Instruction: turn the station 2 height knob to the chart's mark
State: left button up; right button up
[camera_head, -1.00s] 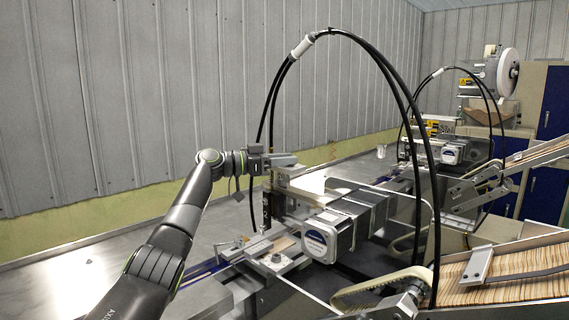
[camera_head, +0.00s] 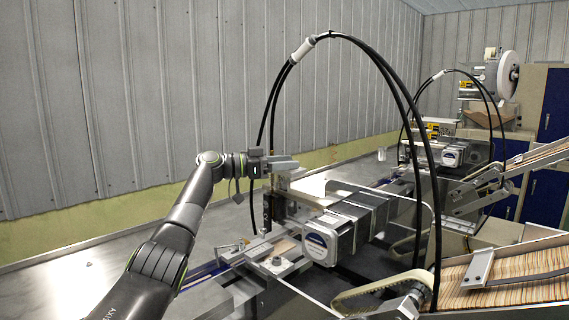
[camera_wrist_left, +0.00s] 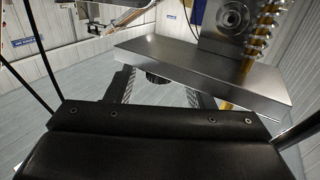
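My left gripper (camera_head: 285,163) is at the top of the nearer station's metal upright in the head view. In the left wrist view its two ribbed fingers (camera_wrist_left: 160,92) stand apart. A small dark round part (camera_wrist_left: 158,77), which looks like a knob, shows between them under a thick metal plate (camera_wrist_left: 205,70). Gaps show on both sides of it, so the fingers look open around or just short of it; I cannot tell its depth. The knob's marks cannot be read, and it is hidden in the head view. No chart is readable. My right gripper is not in view.
Black cables (camera_head: 385,65) arch over the nearer station. A sloped feeder of wooden sticks (camera_head: 520,268) is at the right. A second station (camera_head: 455,152) stands farther back. Bare metal table (camera_head: 90,270) lies left.

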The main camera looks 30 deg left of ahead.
pick_arm(q)
jog(key=shift+s+a, duration=0.4)
jog(key=shift+a, duration=0.05)
jog(key=b+v, duration=0.5)
jog(key=v, duration=1.1)
jog(key=shift+s+a, duration=0.1)
